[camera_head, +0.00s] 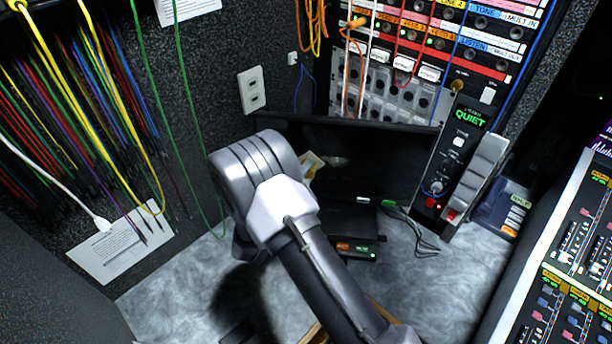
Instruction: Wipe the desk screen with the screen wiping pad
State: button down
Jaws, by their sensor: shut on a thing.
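The desk screen (375,160) is a wide, dark, glossy panel standing at the back of the grey desk, below the patch panel. My arm crosses the middle of the view, and its thick grey joint covers the left part of the screen. My gripper does not show; it is hidden behind the arm or out of the picture. I cannot make out the screen wiping pad. A small pale and yellow patch (312,165) shows at the screen beside my arm; I cannot tell whether it is an object or a reflection.
A black box with a green light (360,250) and a cable lie before the screen. A tall intercom unit marked QUIET (468,130) stands right of it. A mixing console (570,260) fills the right edge. Cables hang at left above a paper sheet (122,245). Front desk surface (430,290) is clear.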

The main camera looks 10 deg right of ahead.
jog(key=shift+w+d, duration=0.1)
jog(key=shift+w, duration=0.15)
